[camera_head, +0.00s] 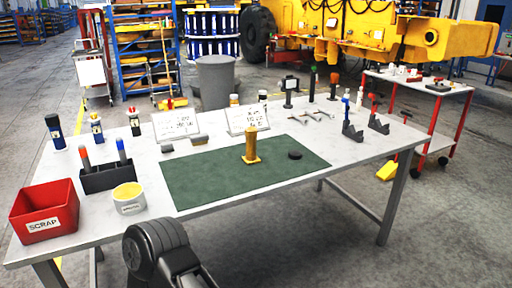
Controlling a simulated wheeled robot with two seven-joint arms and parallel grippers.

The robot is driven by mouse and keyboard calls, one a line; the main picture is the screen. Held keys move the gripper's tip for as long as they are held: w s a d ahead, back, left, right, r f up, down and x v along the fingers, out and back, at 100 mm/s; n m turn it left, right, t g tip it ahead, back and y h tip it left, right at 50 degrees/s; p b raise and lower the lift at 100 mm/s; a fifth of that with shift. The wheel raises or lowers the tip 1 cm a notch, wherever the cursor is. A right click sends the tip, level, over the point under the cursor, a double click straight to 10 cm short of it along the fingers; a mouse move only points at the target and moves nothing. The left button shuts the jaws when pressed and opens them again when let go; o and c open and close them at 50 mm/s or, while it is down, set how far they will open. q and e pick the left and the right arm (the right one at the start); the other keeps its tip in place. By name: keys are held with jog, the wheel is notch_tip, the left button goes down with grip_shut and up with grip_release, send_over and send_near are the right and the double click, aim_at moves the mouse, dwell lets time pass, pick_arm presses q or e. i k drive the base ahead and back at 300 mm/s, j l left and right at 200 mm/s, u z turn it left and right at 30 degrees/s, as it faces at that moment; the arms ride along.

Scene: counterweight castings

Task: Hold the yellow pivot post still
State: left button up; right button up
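The yellow pivot post (251,144) stands upright on its small square base on the green mat (205,183). Nothing touches it. A small black disc (295,155) lies on the mat to the right of the post. A dark arm link of mine shows at the bottom of the picture, in front of the table. Neither gripper is in view, so their opening and position cannot be seen.
The white table (110,222) carries a red scrap bin (44,211), a black holder (107,177), a yellow-topped tub (129,199) and several bottles on the left. Signs and black stands line the back. A red-framed cart (418,84) stands right. The mat's front is clear.

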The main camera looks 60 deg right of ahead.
aim_at(251, 158)
jog(key=z, duration=2.05)
